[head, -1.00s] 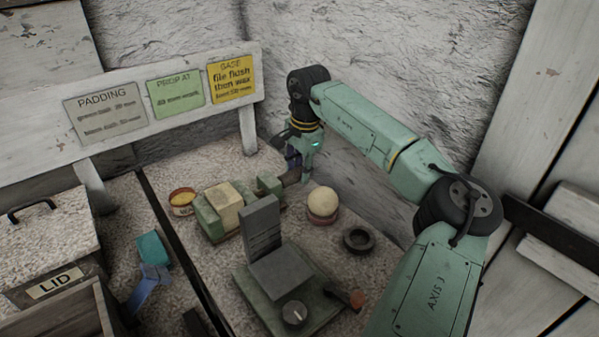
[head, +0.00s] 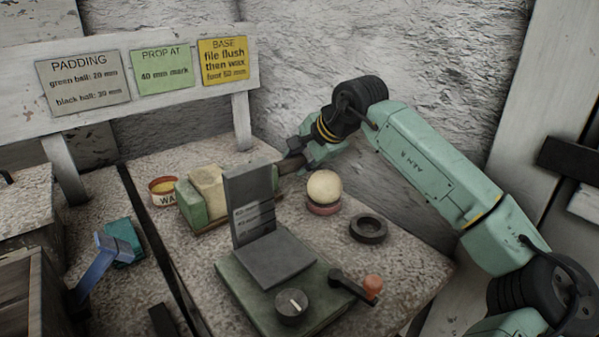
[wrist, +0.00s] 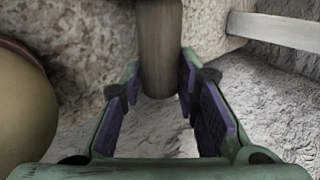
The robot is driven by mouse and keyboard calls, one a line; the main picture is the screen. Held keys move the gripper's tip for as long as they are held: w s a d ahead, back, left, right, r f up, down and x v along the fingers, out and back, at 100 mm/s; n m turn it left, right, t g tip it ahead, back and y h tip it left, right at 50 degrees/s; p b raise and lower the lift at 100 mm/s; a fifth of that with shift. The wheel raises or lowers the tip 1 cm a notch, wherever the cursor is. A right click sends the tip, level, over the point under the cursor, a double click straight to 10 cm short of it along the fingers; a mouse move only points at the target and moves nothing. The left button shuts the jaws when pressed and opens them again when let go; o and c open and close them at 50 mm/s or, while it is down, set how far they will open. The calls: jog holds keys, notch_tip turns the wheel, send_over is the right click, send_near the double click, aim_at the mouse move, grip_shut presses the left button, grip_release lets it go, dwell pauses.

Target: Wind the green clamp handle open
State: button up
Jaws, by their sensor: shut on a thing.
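The green clamp (head: 190,204) lies on the speckled bench with a cream block (head: 207,183) between its jaws. Its brown wooden handle (head: 291,165) sticks out to the right, partly hidden behind the grey upright plate. My gripper (head: 290,156) is at the handle, reaching in from the right, and is shut on it. In the wrist view, the handle (wrist: 160,45) runs down from the top between my two purple-padded fingers. The exact contact of the pads is hard to see there.
The grey plate (head: 250,215) stands on a green base with a dial and an orange-knobbed crank (head: 357,286). A cream ball (head: 324,187) on a reddish ring sits close right of my gripper. A black ring (head: 369,229) lies nearby. A wax tin (head: 163,189) is left of the clamp.

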dwell(0.3)
jog(key=o, duration=1.2)
jog(key=shift+c, duration=0.2)
jog(key=v, duration=1.2)
jog(key=shift+s+d+f, duration=0.1)
jog(key=shift+s+f, duration=0.05)
jog(key=shift+s, duration=0.05)
